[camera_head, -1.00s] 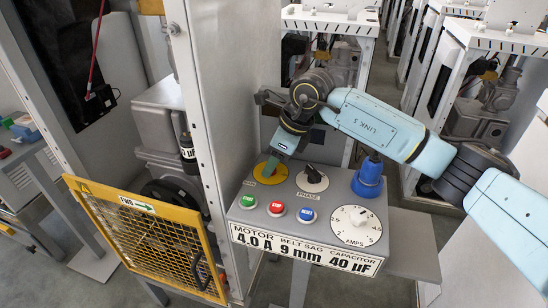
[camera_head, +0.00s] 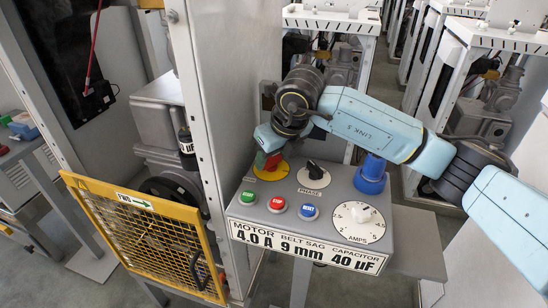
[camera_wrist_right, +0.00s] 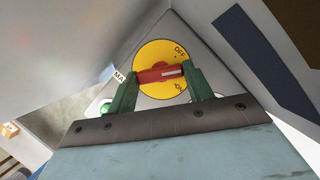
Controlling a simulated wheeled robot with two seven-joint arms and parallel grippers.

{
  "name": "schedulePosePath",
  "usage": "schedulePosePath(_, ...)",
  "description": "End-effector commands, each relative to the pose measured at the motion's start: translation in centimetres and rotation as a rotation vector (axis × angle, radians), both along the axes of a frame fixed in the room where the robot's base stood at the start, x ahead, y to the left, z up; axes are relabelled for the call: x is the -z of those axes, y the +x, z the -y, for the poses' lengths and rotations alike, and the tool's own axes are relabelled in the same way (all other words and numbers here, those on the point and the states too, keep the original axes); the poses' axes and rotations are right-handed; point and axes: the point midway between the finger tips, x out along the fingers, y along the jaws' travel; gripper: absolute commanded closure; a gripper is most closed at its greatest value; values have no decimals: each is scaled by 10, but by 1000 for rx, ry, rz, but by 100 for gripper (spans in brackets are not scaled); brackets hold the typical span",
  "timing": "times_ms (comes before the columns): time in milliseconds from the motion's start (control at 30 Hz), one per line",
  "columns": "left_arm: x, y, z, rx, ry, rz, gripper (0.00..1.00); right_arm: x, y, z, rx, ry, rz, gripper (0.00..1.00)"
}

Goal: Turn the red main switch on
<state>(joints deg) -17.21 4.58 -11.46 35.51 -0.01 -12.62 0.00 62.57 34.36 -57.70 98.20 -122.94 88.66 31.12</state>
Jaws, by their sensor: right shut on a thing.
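The red main switch handle (camera_head: 273,161) stands on a round yellow disc (camera_head: 267,175) at the back left of the grey control box. My right gripper (camera_wrist_right: 162,75) is shut on the red handle (camera_wrist_right: 155,74), with one green finger at each end of it. In the right wrist view the handle lies nearly level across the yellow disc (camera_wrist_right: 158,52). Its white mark is at the right, between the words OFF above and ON below. In the head view my right wrist hides part of the handle and disc. My left gripper is not in view.
The control box also carries a black phase knob (camera_head: 313,172), green (camera_head: 247,198), red (camera_head: 277,204) and blue (camera_head: 309,212) buttons, an amps dial (camera_head: 357,222) and a blue plug (camera_head: 371,176). A grey cabinet wall (camera_head: 225,90) and a yellow mesh guard (camera_head: 150,240) stand left.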

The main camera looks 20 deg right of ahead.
Motion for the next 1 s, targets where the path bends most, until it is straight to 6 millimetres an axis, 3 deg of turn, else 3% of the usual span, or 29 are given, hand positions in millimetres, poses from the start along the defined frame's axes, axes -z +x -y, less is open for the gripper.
schedulePosePath(367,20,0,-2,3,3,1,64,0,0,-4,356,-1,4,72)
schedulePosePath(700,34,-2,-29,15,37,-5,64,0,0,-6,668,1,3,72)
schedulePosePath(1000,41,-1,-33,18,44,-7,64,-1,1,-7,871,0,2,72)
